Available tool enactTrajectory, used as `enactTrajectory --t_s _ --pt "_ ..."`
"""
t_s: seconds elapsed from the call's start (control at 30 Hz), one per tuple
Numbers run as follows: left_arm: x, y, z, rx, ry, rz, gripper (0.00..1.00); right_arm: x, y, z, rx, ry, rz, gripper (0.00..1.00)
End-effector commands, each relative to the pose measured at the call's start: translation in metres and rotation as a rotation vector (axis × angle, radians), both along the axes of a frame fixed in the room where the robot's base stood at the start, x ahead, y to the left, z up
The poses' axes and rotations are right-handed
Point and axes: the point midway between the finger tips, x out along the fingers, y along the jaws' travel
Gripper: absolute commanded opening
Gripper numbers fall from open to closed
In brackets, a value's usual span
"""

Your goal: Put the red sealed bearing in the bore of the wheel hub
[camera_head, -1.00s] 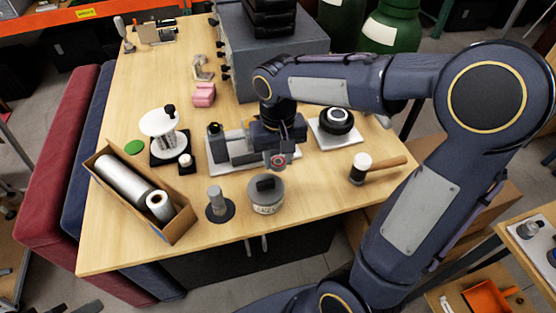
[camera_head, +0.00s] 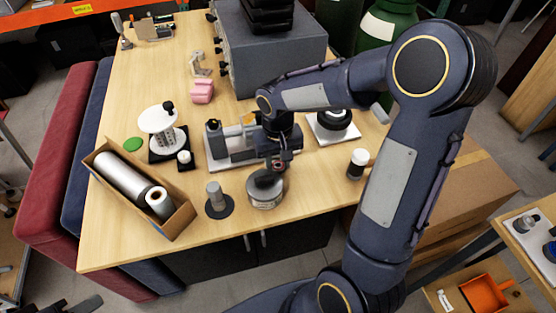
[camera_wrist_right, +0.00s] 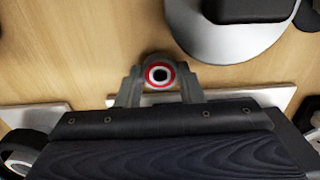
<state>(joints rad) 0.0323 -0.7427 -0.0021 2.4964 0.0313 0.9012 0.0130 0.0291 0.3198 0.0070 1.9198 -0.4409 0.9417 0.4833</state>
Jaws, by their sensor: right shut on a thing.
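The red sealed bearing (camera_wrist_right: 158,86) is a small ring with a red band and dark centre, gripped between the fingertips of my right gripper (camera_wrist_right: 160,84) in the right wrist view. In the head view my right gripper (camera_head: 281,160) hangs above the table, just behind a round tin, with the bearing barely visible. The wheel hub (camera_head: 332,121), a black round part with a pale ring on top, stands on a white plate to the right of and behind the gripper. Part of it shows at lower left in the wrist view (camera_wrist_right: 20,148). My left gripper is not in view.
The round tin (camera_head: 266,194) stands close in front of the gripper. A grey fixture (camera_head: 226,150) on a pale base is to its left. A grey cabinet (camera_head: 270,70) stands behind.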

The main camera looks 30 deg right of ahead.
Motion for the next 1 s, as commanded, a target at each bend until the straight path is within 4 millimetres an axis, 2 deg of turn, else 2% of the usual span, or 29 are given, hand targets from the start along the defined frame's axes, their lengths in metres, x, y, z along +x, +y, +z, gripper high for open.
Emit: enactTrajectory --t_s 0.03,0.2,0.43,0.57,0.67,1.0 --pt "0.0 0.0 -0.002 0.0 0.0 0.0 0.36 0.0 0.0 -0.002 0.0 0.0 0.0 0.35" --pt "0.0 0.0 -0.001 0.0 0.0 0.0 0.36 0.0 0.0 -0.001 0.0 0.0 0.0 0.56" --pt "0.0 0.0 -0.001 0.0 0.0 0.0 0.36 0.0 0.0 -0.001 0.0 0.001 0.0 0.56" --pt "0.0 0.0 0.004 0.0 0.0 0.0 0.36 0.0 0.0 0.006 0.0 -0.001 0.0 0.56" --pt "0.0 0.0 0.001 0.0 0.0 0.0 0.36 0.001 0.0 0.018 0.0 -0.004 -0.001 0.56" --pt "0.0 0.0 -0.001 0.0 0.0 0.0 0.36 0.001 0.0 0.09 0.001 -0.005 0.0 0.56"
